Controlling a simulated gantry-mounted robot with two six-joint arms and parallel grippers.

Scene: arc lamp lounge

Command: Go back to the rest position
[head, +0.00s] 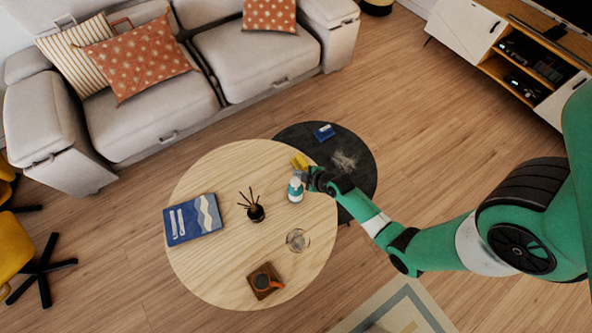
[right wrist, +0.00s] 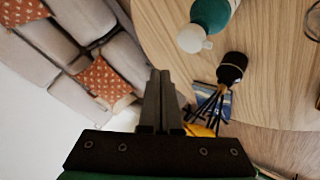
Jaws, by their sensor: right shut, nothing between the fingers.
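My right gripper (head: 313,180) is at the right edge of the light round wooden table (head: 215,262), beside a white and teal bottle (head: 295,190). In the right wrist view its two fingers (right wrist: 161,100) are together with nothing between them. The bottle (right wrist: 209,22) stands apart from the fingers there. My right arm reaches in from the right side of the head view. My left gripper is in neither view.
A yellow object (head: 299,161) is near the bottle. A dark round table (head: 360,160) adjoins it. Open floor (head: 440,130) lies right.

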